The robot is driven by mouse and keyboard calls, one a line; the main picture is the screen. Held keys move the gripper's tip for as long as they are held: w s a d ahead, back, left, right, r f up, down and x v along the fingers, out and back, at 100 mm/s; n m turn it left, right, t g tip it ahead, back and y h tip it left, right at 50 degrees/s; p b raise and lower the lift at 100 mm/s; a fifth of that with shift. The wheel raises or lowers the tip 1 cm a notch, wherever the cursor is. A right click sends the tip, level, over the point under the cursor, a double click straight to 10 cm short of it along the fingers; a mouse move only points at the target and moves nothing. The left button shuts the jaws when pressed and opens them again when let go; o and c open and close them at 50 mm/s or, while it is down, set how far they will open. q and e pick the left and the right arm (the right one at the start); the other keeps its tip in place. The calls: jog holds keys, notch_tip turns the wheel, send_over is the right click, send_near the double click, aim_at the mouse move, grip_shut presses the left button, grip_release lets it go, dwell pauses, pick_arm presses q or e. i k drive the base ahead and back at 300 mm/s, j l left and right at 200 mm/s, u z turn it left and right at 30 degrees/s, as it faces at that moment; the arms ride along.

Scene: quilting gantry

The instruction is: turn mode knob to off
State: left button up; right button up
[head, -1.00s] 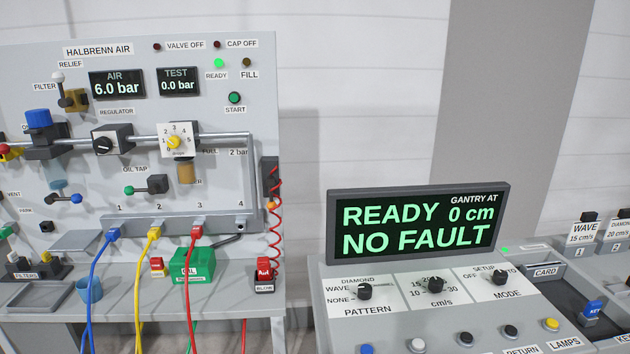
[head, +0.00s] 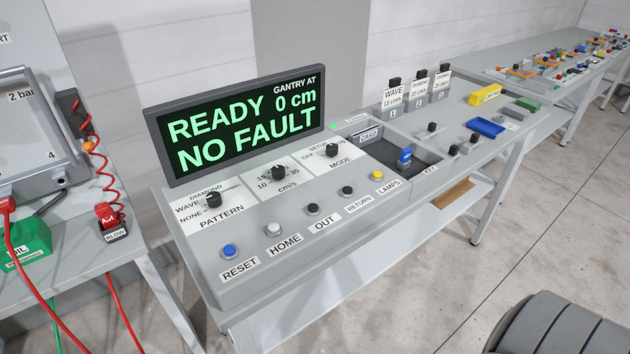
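The mode knob (head: 332,150) is a small black knob on a white plate marked MODE, at the right of the knob row on the sloped grey control panel (head: 240,245). OFF is printed to its left and SETUP above it. The knob hides part of the lettering, and I cannot tell for certain where its pointer stands. The display (head: 240,122) behind it reads READY, GANTRY AT 0 cm, NO FAULT. Neither of my grippers is in view.
The pattern knob (head: 212,199) and cm/s knob (head: 280,173) sit left of the mode knob. In front are the reset button (head: 229,251), home button (head: 273,230) and several more. A blue key (head: 404,157) stands to the right. The floor in front is partly clear.

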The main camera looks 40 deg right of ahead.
aim_at(332, 148)
jog(key=l+z, duration=0.15)
jog(key=z, duration=0.8)
jog(key=i+j, duration=0.05)
